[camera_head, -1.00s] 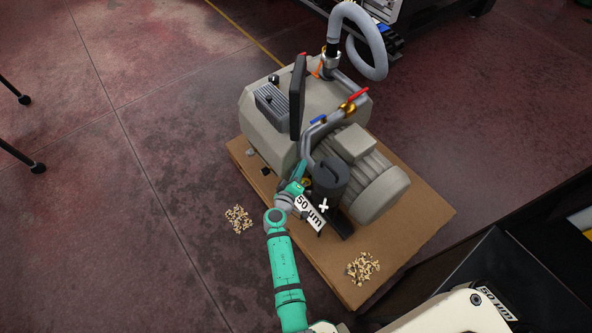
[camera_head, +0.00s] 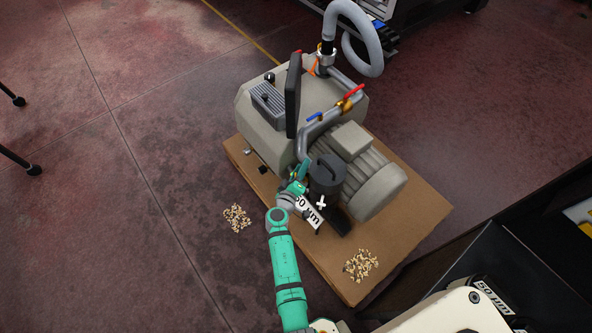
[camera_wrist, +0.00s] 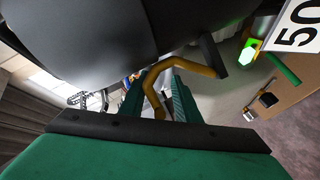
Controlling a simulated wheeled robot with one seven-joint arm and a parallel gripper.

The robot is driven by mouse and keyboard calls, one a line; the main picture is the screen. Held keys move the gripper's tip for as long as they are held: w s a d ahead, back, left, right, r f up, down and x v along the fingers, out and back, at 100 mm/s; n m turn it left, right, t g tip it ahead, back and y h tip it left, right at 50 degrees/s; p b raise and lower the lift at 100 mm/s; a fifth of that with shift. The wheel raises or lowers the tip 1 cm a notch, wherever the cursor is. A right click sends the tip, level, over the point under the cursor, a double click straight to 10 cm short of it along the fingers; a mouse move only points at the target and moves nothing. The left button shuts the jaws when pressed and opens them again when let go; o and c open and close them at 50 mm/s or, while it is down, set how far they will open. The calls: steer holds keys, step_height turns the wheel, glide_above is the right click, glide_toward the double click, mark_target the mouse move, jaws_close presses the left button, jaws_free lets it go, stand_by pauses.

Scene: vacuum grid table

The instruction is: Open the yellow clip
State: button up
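The yellow clip (camera_wrist: 153,88) is a bent yellow bar against the dark canister in the wrist view. One stretch of it runs between my two green fingers; its upper part bends right past the right fingertip. My gripper (camera_wrist: 156,96) is open, with a gap between the fingers around the bar; I cannot tell if either finger touches it. In the head view my gripper (camera_head: 297,180) is at the left side of the dark canister (camera_head: 326,176), where the clip is too small to make out.
A pump (camera_head: 355,170) with pipes and valves stands on a brown board (camera_head: 405,235). A white "50 µm" label (camera_head: 308,213) hangs close beside my gripper. Small piles of pellets (camera_head: 237,218) lie nearby. A dark cabinet (camera_head: 500,260) is at the lower right.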

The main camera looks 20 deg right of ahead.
steer(key=v, duration=1.3)
steer(key=shift+r, duration=0.15)
stand_by(0.8)
steer(key=shift+w+a, duration=0.1)
steer(key=shift+a, duration=0.05)
stand_by(0.4)
steer(key=v, duration=1)
steer(key=shift+s+a, duration=0.2)
steer(key=shift+s, duration=0.05)
